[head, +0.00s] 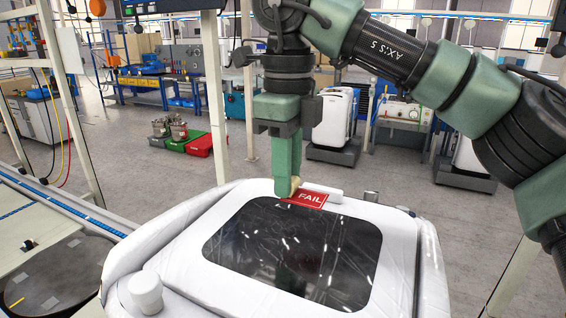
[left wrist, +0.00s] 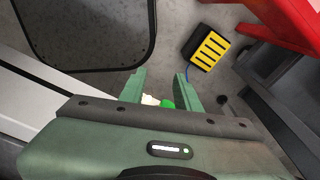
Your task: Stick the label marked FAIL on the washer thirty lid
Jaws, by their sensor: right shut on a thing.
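The washer's white lid (head: 226,205) with its dark window (head: 290,250) fills the lower middle of the head view. My right gripper (head: 287,188) points down at the lid's far edge, shut on the red label marked FAIL (head: 311,199). The label extends right from the fingertips, just beyond the window's far edge. I cannot tell whether it touches the lid. My left gripper (left wrist: 160,82) shows only in the left wrist view, its two fingers apart over grey floor. A small green and a pale thing show low between them, partly hidden.
A white knob (head: 146,291) stands at the washer's front left. A conveyor with a blue edge (head: 60,205) runs along the left, beside a dark round plate (head: 62,272). A yellow and black box (left wrist: 208,47) lies on the floor in the left wrist view.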

